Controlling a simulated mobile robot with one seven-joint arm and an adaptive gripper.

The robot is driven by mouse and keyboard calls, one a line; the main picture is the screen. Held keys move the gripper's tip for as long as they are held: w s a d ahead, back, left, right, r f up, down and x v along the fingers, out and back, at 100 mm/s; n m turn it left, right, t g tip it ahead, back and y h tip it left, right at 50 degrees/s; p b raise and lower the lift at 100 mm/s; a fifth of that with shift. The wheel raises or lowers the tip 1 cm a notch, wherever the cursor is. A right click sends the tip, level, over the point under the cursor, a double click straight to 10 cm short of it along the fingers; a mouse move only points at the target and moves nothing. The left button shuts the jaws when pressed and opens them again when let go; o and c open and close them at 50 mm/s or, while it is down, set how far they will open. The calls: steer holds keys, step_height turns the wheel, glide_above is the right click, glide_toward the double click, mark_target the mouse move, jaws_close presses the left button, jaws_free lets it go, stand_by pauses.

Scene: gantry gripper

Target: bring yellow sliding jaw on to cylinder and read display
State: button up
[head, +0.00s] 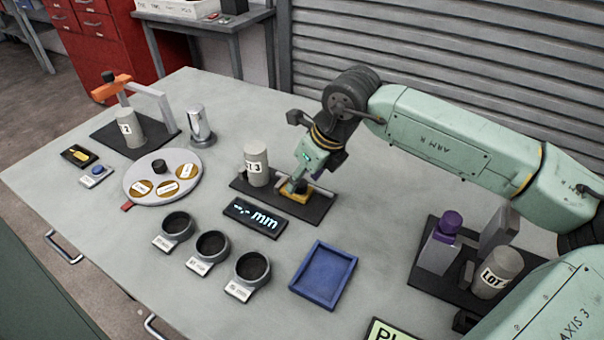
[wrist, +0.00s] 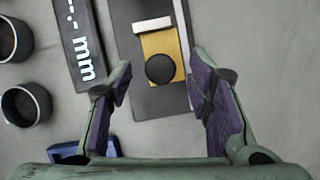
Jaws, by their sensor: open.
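The yellow sliding jaw (head: 303,197) sits on a dark base plate (head: 321,208), partly hidden by my gripper (head: 296,182) in the head view. In the wrist view the yellow jaw (wrist: 155,44) carries a round black knob (wrist: 160,69) and a pale bar. The knob lies between my open purple-padded fingers, with a gap on each side; their height over it is hard to tell. A grey cylinder (head: 257,166) with a white numbered label stands upright at the plate's left end, apart from the jaw. The display (head: 255,217) shows dashes and "mm".
Three dark ring holders (head: 211,245) and a blue tray (head: 323,274) stand in front. A round turntable (head: 162,178) and a clamp fixture are at left. A dark stand with a purple-topped part (head: 447,226) and a "LOT" cylinder (head: 496,272) is at right.

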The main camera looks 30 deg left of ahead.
steer(key=shift+a+f, duration=0.25)
steer(key=shift+f, duration=0.35)
steer(key=shift+c, duration=0.6)
jaws_close()
